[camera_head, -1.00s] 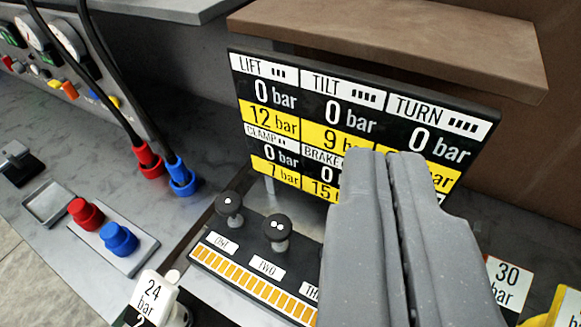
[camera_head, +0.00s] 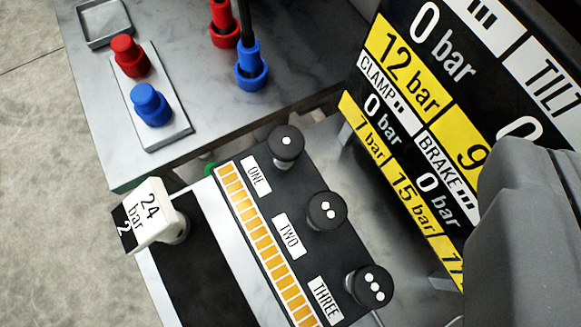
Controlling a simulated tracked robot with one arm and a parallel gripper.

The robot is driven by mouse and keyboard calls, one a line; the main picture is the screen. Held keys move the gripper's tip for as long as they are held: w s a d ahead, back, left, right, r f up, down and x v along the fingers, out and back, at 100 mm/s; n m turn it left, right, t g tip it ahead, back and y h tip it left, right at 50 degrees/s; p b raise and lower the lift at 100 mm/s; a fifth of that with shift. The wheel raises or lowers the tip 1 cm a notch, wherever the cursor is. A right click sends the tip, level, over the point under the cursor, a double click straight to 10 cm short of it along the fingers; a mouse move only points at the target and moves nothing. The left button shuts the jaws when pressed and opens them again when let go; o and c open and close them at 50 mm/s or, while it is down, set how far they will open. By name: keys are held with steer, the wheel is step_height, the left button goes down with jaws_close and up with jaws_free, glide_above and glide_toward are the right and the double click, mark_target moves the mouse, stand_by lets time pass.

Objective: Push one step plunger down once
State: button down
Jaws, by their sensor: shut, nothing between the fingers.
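Three black round-topped step plungers stand in a row on a black panel (camera_head: 248,208). Plunger ONE (camera_head: 286,143) has one white dot, plunger TWO (camera_head: 326,210) has two, and plunger THREE (camera_head: 370,286) has three. White labels and a strip of orange bars run beside them. My grey gripper (camera_head: 545,165) is at the right edge, partly cut off, shut and empty. In the picture it lies to the right of the plungers, apart from them, and covers part of the pressure board.
Red (camera_head: 128,58) and blue (camera_head: 151,105) caps sit on a plate, and red and blue hose plugs (camera_head: 251,68) stand behind.

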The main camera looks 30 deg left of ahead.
steer(key=w+a+f+n+g+y+p, duration=0.1)
steer(key=w+a+f+n+g+p, duration=0.1)
steer(key=w+a+f+n+p, duration=0.35)
steer(key=n+g+p, duration=0.2)
glide_above(292, 127)
steer(key=s+d, duration=0.1)
steer(key=s, duration=0.2)
step_height(292, 127, down, 12)
steer(key=r, duration=0.1)
steer(key=shift+d+f, duration=0.15)
steer(key=shift+f, duration=0.05)
steer(key=shift+f, duration=0.1)
steer(key=shift+f+b, duration=1.15)
steer(key=shift+f, duration=3.15)
steer(key=shift+f, duration=0.15)
steer(key=shift+s+f+b, duration=0.1)
steer(key=shift+f+b, duration=0.1)
steer(key=shift+b, duration=0.2)
